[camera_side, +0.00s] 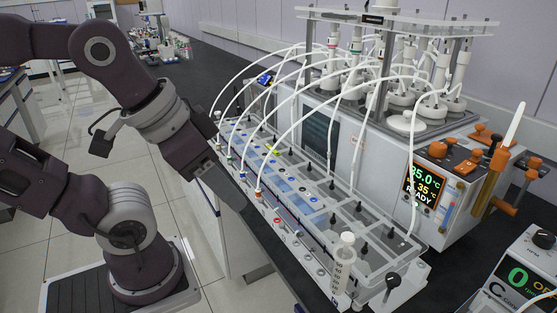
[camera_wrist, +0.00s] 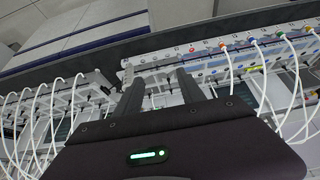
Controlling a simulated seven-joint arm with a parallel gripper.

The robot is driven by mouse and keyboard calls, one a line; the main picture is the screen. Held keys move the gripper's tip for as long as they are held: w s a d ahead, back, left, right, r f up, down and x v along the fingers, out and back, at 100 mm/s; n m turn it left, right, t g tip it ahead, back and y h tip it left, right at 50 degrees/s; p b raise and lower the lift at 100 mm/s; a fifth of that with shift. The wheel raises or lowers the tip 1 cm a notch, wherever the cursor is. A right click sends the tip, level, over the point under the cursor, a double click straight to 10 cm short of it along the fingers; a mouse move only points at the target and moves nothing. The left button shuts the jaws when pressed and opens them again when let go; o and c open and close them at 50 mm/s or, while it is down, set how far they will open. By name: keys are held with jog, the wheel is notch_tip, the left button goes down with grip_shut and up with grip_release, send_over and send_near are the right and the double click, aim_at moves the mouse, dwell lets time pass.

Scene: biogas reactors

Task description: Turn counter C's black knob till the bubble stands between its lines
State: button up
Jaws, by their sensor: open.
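The long clear-topped gas counter unit (camera_side: 318,205) stands on the dark bench, with white tubes running into its top. A black knob (camera_side: 393,281) sits at its near right end. I cannot read a letter C on the unit, and I cannot make out the bubble or its lines. My gripper (camera_side: 232,196) is at the unit's left long side, well away from that knob. In the wrist view my gripper (camera_wrist: 159,80) shows two dark fingers apart with nothing held between them. The unit's numbered edge (camera_wrist: 190,52) lies beyond the fingertips.
White tubes arch over the unit to a white water bath (camera_side: 385,140) with an orange display. A measuring cylinder (camera_side: 344,265) stands by the unit's near end. A controller marked C (camera_side: 520,280) is at lower right. Open floor (camera_side: 60,215) lies left of the bench.

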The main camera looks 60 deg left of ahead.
dwell(0.3)
jog(key=n+g, duration=0.6)
jog(key=n, duration=0.1)
send_over(394, 278)
notch_tip(394, 278, down, 8)
jog(key=shift+a, duration=0.15)
notch_tip(394, 278, down, 7)
jog(key=shift+r, duration=0.15)
jog(key=shift+f, duration=0.25)
grip_shut()
